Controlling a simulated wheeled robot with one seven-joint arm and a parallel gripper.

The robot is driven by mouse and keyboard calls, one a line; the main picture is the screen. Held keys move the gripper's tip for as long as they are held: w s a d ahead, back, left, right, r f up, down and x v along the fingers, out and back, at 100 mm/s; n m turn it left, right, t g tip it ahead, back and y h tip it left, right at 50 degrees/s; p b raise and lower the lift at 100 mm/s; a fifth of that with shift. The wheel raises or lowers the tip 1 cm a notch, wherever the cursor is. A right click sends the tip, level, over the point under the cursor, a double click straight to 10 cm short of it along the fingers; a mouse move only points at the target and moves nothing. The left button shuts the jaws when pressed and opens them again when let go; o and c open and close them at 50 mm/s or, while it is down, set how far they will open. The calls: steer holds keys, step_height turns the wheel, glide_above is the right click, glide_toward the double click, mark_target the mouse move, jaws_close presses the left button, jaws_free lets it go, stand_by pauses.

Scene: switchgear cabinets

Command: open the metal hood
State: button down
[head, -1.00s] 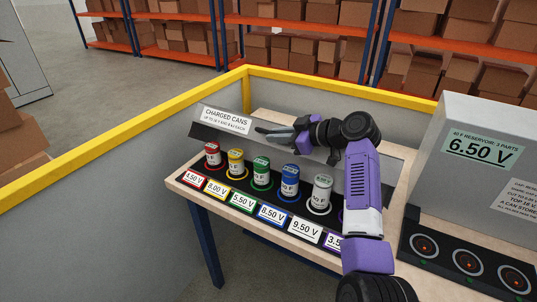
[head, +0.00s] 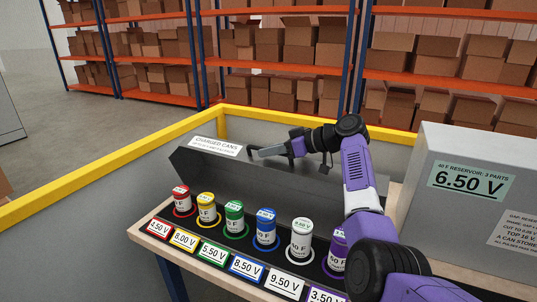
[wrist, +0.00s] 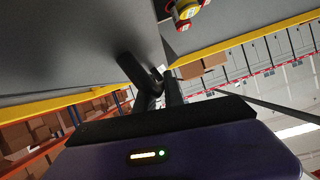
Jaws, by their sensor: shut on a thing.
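The metal hood (head: 225,182) is a long grey panel with a "CHARGED CANS" label on its top, raised behind a row of coloured cans. Its inner face is towards the head camera and the cans are uncovered. The exact spot of the grip is hidden by the fingers.
Cans such as the red one (head: 182,201) and the blue one (head: 265,228) stand in ringed holders with voltage labels. A grey reservoir box (head: 455,215) marked 6.50 V is at the right. A yellow-topped barrier (head: 120,165) runs behind the table.

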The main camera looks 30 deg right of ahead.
steer(key=c, duration=1.7)
jaws_free()
steer(key=shift+b+v, duration=0.75)
steer(key=shift+v, duration=3.1)
